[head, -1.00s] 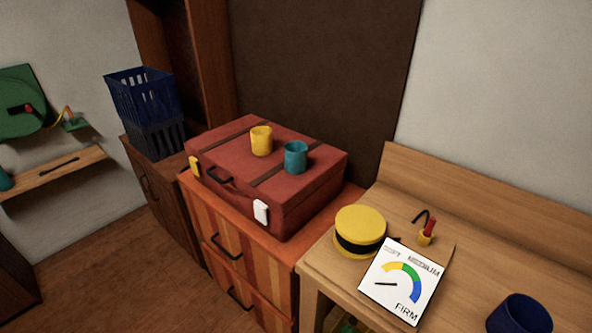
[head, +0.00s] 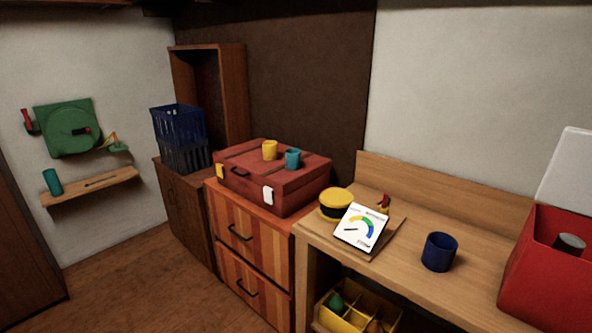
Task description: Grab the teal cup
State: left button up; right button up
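The teal cup (head: 293,159) stands upright on top of a red suitcase (head: 285,187), near its right side. A yellow cup (head: 270,150) stands just left of it on the same lid. The suitcase lies on an orange striped drawer cabinet (head: 248,238). A taller teal cylinder (head: 52,182) stands on a small wooden wall shelf at the far left. Neither of my grippers shows in the head view.
A wooden bench (head: 470,240) at the right holds a yellow round box (head: 335,204), a dial card (head: 361,228), a blue cup (head: 439,251) and a red box (head: 548,270). Blue baskets (head: 180,138) stand left of the suitcase. The floor (head: 150,290) at left is clear.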

aim_at(294, 157)
jog(key=z, duration=0.5)
jog(key=i, duration=0.65)
jog(key=z, duration=0.4)
